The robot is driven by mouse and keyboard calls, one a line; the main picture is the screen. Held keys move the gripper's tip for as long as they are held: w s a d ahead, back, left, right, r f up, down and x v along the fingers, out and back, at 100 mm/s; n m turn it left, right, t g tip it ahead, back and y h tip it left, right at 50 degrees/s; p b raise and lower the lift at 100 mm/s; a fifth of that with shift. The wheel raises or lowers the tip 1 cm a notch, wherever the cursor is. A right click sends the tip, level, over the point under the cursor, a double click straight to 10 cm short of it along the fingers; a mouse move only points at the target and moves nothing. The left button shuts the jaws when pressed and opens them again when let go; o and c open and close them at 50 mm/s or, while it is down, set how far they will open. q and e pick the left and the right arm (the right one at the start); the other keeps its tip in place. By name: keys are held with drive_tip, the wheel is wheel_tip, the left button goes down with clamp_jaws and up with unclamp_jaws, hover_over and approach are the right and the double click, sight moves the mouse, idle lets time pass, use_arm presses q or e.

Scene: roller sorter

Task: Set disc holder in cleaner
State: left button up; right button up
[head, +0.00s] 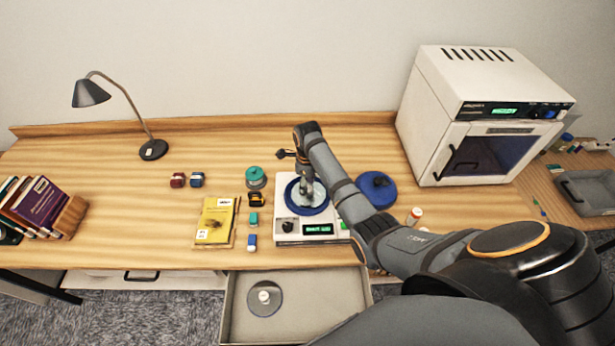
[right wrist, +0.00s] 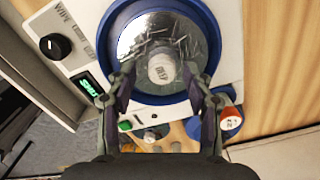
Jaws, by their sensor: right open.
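The cleaner (head: 290,226) is a white box with a dial, a green-lit display and a round blue basin (right wrist: 223,25). In the head view my right gripper (head: 306,193) points down over the basin and partly hides the disc. In the right wrist view my right gripper (right wrist: 167,82) is open, its fingertips on either side of the knob and apart from it. My left gripper is out of view.
A blue lid (head: 376,190) lies right of the cleaner. An open drawer (head: 228,308) in front holds a grey disc (head: 264,298) with a white knob. A yellow book (head: 216,221) and small containers stand left. A white oven (head: 430,110) stands right.

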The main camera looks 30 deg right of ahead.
wheel_tip(320, 180, up, 10)
drive_tip(key=b, duration=0.1)
drive_tip(key=shift+b, duration=0.4)
drive_tip(key=shift+a+f, duration=0.1)
